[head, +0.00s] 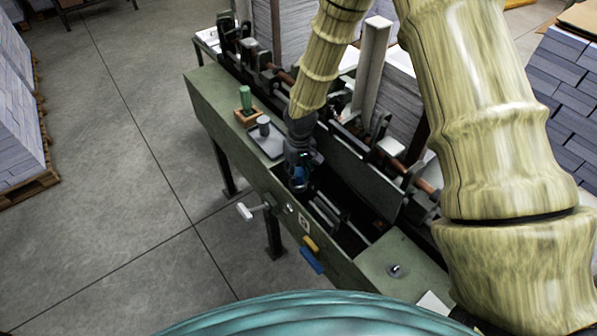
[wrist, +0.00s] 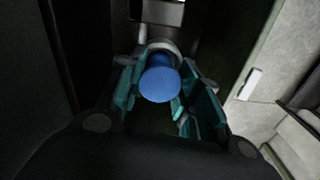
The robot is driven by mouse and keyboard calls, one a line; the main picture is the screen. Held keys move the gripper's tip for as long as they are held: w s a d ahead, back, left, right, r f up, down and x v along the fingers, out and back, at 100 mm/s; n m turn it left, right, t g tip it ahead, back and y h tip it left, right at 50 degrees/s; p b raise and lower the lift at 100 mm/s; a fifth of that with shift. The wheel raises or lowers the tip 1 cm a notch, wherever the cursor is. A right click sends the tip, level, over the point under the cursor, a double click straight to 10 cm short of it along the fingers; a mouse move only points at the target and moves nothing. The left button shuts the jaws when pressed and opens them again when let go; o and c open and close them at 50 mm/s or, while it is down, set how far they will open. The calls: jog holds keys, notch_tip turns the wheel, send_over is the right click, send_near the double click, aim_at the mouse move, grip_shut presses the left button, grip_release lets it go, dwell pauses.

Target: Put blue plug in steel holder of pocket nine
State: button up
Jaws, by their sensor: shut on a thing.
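My gripper (head: 299,182) is low over the dark open trough of the green machine in the head view. In the wrist view my gripper (wrist: 160,88) is shut on the blue plug (wrist: 160,80), whose round blue end faces the camera between the teal fingers. A bit of blue from the plug (head: 299,174) also shows at the gripper in the head view. A pale grey, metallic-looking curved rim, perhaps the steel holder (wrist: 158,46), shows just beyond the plug. Whether the plug touches or enters it, I cannot tell.
A grey tray (head: 272,145) with a grey cylinder (head: 263,125) and a wooden block (head: 246,118) with a green-handled tool sit on the machine's top. A white-ended lever (head: 245,211) and a blue handle (head: 311,262) stick out in front. Paper stacks stand behind.

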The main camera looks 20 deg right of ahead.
aim_at(300, 172)
jog(key=o, duration=1)
jog(key=shift+f, duration=0.1)
jog(key=shift+d+r+b, duration=0.15)
jog(key=shift+r+b, duration=1.95)
jog(key=shift+r, duration=4.25)
